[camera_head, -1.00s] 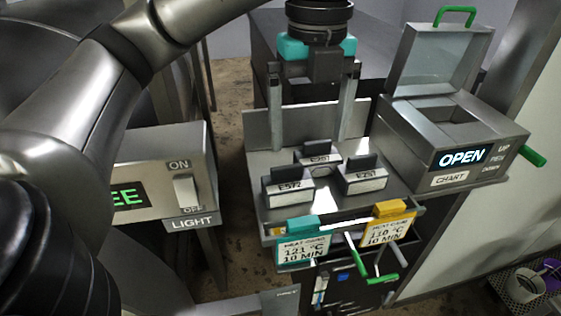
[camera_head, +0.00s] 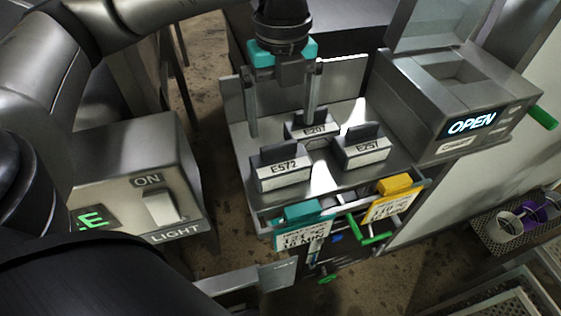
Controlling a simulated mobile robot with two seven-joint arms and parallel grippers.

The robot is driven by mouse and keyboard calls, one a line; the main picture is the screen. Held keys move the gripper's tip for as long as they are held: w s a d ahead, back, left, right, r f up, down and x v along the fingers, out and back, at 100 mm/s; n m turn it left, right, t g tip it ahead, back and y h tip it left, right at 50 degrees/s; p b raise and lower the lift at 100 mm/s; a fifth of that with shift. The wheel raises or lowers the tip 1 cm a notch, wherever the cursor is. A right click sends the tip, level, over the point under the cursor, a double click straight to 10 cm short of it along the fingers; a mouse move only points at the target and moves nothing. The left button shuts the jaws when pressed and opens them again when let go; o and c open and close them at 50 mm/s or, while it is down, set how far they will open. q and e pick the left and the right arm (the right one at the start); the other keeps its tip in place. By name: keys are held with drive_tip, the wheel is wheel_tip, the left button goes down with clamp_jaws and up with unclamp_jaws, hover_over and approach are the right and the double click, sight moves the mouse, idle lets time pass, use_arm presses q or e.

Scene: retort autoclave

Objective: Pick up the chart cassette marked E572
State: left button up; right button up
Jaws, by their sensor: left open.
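The chart cassette marked E572 (camera_head: 281,173) stands upright on a metal shelf (camera_head: 334,186), at the left front of three cassettes. It is a grey block with a white label and a dark raised grip on top. The cassette marked E207 (camera_head: 311,132) is behind it and the cassette marked E257 (camera_head: 362,151) is to its right. My left gripper (camera_head: 282,120) hangs down with its two fingers wide apart and empty. It is above and behind E572, with its right finger near E207. My right gripper is not in view.
The chart recorder (camera_head: 455,95) with its lid raised stands right of the shelf and reads OPEN. A teal tag (camera_head: 303,212) and a yellow tag (camera_head: 394,184) hang at the shelf's front. A light switch box (camera_head: 130,170) stands at the left.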

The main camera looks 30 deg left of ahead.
sight(279, 145)
use_arm(q)
drive_tip(key=shift+f, duration=0.6)
drive_tip(key=f, duration=0.1)
drive_tip(key=f+p, duration=0.1)
drive_tip(key=f, duration=0.2)
drive_tip(key=shift+a+f+p, duration=0.2)
drive_tip(key=shift+a+p, duration=0.15)
drive_tip(key=shift+w+f, duration=0.1)
drive_tip(key=shift+f, duration=0.25)
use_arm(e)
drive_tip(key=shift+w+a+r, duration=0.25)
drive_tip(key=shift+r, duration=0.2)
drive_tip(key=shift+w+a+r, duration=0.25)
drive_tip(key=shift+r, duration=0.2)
use_arm(q)
drive_tip(key=c, duration=0.6)
clamp_jaws()
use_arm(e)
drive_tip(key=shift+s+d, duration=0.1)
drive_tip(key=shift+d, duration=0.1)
